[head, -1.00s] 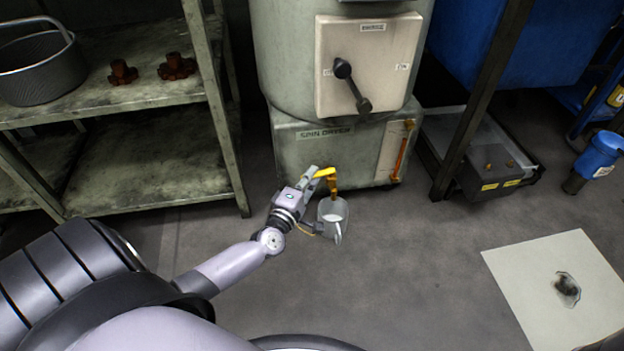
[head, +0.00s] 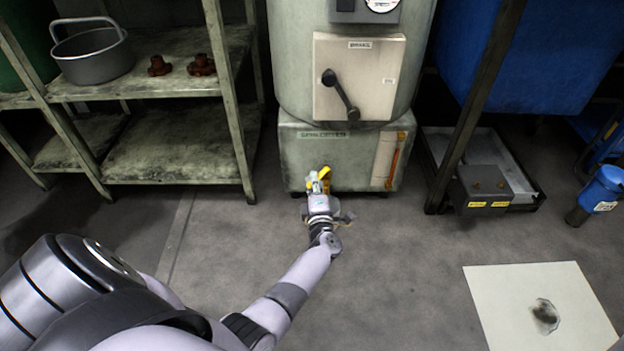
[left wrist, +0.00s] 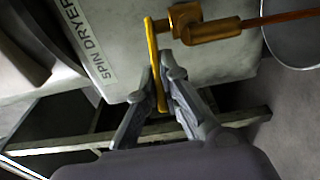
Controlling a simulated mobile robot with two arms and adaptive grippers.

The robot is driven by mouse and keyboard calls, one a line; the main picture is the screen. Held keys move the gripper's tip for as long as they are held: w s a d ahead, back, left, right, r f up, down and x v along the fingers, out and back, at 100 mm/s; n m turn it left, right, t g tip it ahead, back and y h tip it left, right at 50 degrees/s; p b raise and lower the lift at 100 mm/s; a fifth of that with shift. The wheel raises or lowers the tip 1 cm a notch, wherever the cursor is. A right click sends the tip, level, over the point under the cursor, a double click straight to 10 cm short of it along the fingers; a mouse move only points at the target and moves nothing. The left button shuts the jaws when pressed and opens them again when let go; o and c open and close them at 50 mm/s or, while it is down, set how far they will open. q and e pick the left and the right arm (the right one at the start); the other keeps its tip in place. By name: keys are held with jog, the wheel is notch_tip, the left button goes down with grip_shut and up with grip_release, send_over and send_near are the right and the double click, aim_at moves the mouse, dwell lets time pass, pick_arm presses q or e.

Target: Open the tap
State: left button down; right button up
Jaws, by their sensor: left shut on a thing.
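The tap has a yellow lever handle (left wrist: 154,62) and a brass body (left wrist: 207,30), low on the front of the spin dryer (head: 328,155). In the head view the tap (head: 325,169) shows just beyond my left gripper (head: 319,183), which partly covers it. In the left wrist view the fingers of my left gripper (left wrist: 163,82) are closed on the lever, one on each side. A clear jug below the tap is mostly hidden by my gripper; its rim curves at the right of the left wrist view. My right gripper is out of view.
A metal shelf (head: 180,172) with a pot (head: 93,62) stands at the left. A dark post (head: 487,95) and a low grey box (head: 487,187) stand at the right. A pale stained sheet (head: 500,300) lies on the floor. The floor ahead is clear.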

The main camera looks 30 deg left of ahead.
pick_arm(q)
jog(key=shift+d, duration=0.1)
dwell(0.5)
jog(key=c, duration=1.8)
grip_release()
jog(key=shift+o, duration=0.2)
